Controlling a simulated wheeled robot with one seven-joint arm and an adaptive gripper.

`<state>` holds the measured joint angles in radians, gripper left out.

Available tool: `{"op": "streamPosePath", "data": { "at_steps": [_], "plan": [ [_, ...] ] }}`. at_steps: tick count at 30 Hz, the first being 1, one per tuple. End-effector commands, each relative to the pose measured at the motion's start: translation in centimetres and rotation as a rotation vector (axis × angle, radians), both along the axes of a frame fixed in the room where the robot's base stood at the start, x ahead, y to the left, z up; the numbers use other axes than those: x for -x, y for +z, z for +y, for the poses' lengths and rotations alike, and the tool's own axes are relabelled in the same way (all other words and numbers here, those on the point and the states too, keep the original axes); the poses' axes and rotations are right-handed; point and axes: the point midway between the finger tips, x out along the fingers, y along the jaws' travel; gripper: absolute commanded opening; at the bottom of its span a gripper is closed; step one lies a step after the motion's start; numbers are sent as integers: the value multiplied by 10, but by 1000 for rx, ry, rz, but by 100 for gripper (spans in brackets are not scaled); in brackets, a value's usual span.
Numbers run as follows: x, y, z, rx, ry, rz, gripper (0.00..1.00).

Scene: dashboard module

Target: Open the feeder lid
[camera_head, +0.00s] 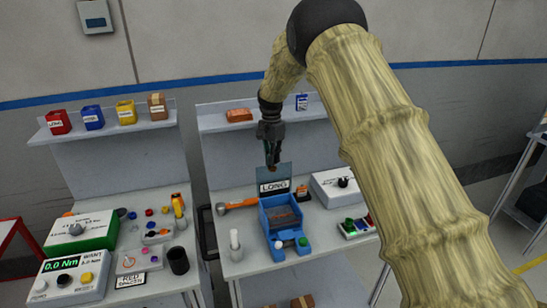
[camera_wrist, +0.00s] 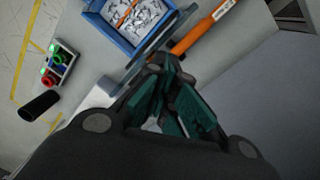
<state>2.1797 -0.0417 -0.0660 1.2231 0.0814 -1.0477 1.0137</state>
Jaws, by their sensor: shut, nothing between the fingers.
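The blue feeder (camera_head: 267,226) stands on the middle bench, with small parts visible inside. Its grey lid (camera_head: 284,171), with a LONG label in front of it or on it, stands upright at the back edge, so the feeder is uncovered. In the wrist view, the open feeder (camera_wrist: 98,24) shows at the top, and the lid (camera_wrist: 150,42) appears nearly edge-on. My gripper (camera_head: 272,166) is shut and empty, pointing down at the lid's top edge. Its green fingers also show in the wrist view (camera_wrist: 166,82). I cannot tell whether they touch the lid.
An orange-handled tool (camera_head: 238,205) lies left of the feeder, near a white cylinder (camera_head: 234,240). A button box (camera_head: 357,227) and a white box with a black knob (camera_head: 331,190) stand to the right. A shelf (camera_head: 263,118) rises behind.

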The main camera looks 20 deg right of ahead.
Motion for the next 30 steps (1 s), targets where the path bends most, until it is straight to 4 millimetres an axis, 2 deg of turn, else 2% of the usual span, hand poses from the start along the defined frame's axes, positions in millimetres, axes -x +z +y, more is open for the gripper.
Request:
{"op": "streamPosePath", "data": {
  "at_steps": [1,3,8,11,21,30],
  "plan": [
    [18,-37,9,-9,5,56,7],
    [18,-37,9,-9,5,56,18],
    [18,-37,9,-9,5,56,28],
    [18,-37,9,-9,5,55,49],
    [16,-32,1,-5,-2,49,50],
    [14,-27,1,-3,-1,44,50]
  ]
}}
